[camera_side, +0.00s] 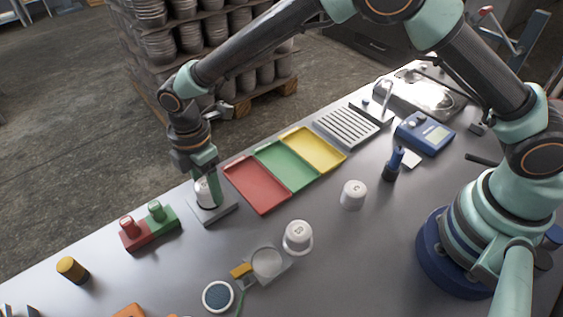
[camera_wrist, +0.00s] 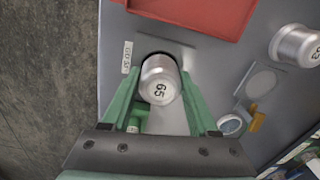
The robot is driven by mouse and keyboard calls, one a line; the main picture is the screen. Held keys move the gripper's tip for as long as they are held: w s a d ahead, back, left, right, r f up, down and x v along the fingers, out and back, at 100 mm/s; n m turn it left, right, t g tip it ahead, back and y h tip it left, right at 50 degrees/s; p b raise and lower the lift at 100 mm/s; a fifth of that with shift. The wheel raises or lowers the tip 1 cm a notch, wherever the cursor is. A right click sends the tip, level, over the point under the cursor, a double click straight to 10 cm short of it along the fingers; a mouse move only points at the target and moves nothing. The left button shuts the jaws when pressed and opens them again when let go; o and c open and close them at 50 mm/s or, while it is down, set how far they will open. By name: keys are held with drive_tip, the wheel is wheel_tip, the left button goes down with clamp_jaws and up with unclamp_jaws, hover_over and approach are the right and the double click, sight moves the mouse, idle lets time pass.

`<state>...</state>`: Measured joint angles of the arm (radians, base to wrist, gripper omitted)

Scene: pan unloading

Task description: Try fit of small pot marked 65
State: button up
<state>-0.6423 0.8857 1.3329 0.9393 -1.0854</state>
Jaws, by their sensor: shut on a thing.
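The small pot marked 65 (camera_wrist: 160,82) is pale grey and sits between the two green fingers of my gripper (camera_wrist: 161,88) in the wrist view. My gripper (camera_side: 205,180) is shut on it. In the side view the pot (camera_side: 203,192) is partly hidden by the fingers and stands upright over a grey gauge plate (camera_side: 222,212). In the wrist view a dark edge of an opening shows beside the pot in the plate (camera_wrist: 180,51). I cannot tell how deep the pot sits in it. A small white label (camera_wrist: 127,57) lies left of the pot.
Red (camera_side: 258,187), green (camera_side: 290,165) and yellow (camera_side: 314,147) trays lie right of my gripper. A red and green block with knobs (camera_side: 150,230) is close on the left. Two other pots (camera_side: 353,195) (camera_side: 298,236) stand nearer the front. A ring-shaped fixture (camera_side: 266,263) lies in front.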

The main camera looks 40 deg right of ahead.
sight(205, 183)
drive_tip(key=shift+f, duration=0.6)
idle(0.5)
idle(0.4)
drive_tip(key=o, duration=1.5)
drive_tip(key=shift+r, duration=0.1)
wheel_tip(205, 183, up, 12)
drive_tip(key=shift+a, duration=0.1)
